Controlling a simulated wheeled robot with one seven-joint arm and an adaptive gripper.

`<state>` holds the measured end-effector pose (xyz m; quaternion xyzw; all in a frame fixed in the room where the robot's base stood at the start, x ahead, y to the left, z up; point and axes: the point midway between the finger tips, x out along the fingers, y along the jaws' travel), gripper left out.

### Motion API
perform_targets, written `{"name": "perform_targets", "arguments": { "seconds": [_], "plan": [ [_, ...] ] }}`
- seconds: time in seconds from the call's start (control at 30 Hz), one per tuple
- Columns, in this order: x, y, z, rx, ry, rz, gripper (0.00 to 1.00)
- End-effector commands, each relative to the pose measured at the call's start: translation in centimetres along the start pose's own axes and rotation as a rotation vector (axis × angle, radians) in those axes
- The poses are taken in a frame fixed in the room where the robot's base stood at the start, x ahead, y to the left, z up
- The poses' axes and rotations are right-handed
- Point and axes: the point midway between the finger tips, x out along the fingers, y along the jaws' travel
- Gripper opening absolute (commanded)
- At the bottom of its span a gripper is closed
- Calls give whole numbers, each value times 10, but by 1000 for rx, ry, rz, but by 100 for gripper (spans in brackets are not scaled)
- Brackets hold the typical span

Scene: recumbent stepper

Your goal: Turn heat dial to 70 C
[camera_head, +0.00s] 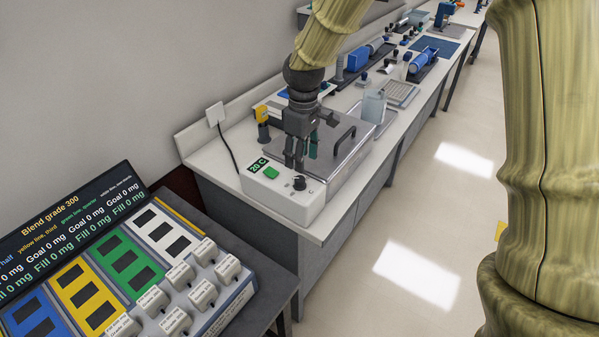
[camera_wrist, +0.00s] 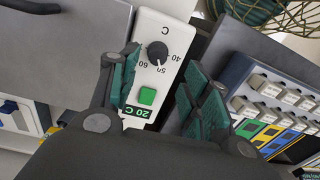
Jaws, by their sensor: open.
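The heat dial (camera_head: 299,183) is a small dark round knob on the white front of the heating unit (camera_head: 290,206). In the wrist view the dial (camera_wrist: 157,51) lies ahead of my fingers, with marks including 40, 50 and 60 around it. A green button (camera_head: 271,172) and a small display (camera_head: 258,165) reading 20 C sit beside it; the display also shows in the wrist view (camera_wrist: 137,111). My gripper (camera_head: 302,158) is open and empty above the unit. In the wrist view its green-padded fingers (camera_wrist: 166,92) straddle the control panel, apart from the dial.
The unit's metal lid with a black handle (camera_head: 345,140) lies behind the panel. A blending console (camera_head: 180,285) with several grey buttons stands at the lower left. A clear container (camera_head: 374,106) stands further along the bench. The floor at right is clear.

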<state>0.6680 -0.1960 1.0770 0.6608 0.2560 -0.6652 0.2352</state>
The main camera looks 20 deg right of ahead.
Motion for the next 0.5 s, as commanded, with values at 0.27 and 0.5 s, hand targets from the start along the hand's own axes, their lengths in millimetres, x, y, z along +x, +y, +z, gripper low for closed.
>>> {"name": "perform_targets", "arguments": {
  "seconds": [0.27,0.5],
  "plan": [
    [39,-1,-1,-2,-3,-2,48],
    [64,-1,-2,-4,-2,-1,48]
  ]
}}
